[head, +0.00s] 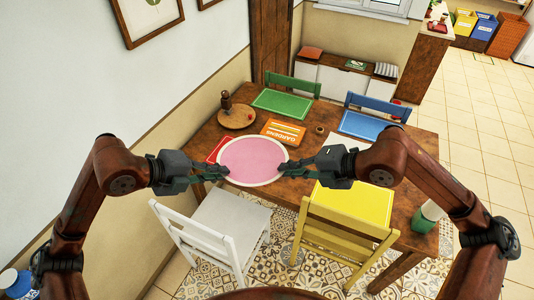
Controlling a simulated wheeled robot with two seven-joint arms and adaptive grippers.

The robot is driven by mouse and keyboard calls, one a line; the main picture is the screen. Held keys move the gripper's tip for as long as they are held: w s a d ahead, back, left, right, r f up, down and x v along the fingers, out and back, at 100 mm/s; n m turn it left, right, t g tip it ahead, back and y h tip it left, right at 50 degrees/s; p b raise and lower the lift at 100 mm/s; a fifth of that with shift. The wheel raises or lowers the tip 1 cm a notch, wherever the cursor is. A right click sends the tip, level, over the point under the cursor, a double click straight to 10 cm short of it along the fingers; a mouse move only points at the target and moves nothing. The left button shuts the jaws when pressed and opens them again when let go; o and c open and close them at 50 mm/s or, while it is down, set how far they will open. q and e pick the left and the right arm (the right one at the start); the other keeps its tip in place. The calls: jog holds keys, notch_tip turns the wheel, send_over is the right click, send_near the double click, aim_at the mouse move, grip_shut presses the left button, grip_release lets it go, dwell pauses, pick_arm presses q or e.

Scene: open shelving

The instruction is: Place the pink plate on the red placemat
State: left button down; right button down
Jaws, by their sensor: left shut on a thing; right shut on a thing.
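The pink plate (252,160) is a large round pink disc with a pale rim, seen in the middle of the head view. My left gripper (222,170) is shut on the plate's left edge. My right gripper (287,169) is shut on its right edge. The plate is held between them over the near left part of the wooden table. The red placemat (214,151) shows only as a small strip at the plate's left; the plate hides the rest. I cannot tell how high the plate is above it.
Green (280,103), blue (361,125) and yellow (352,204) placemats lie on the table (410,153). An orange book (284,131) and a round wooden tray (236,121) lie beyond the plate. A white chair (215,232) and a yellow chair (345,228) stand at the near side.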

pick_arm(q)
jog(key=shift+w+d+r, duration=0.1)
jog(key=shift+w+d, duration=0.05)
jog(key=shift+d, duration=0.25)
jog(key=shift+a, duration=0.1)
jog(key=shift+a, duration=0.1)
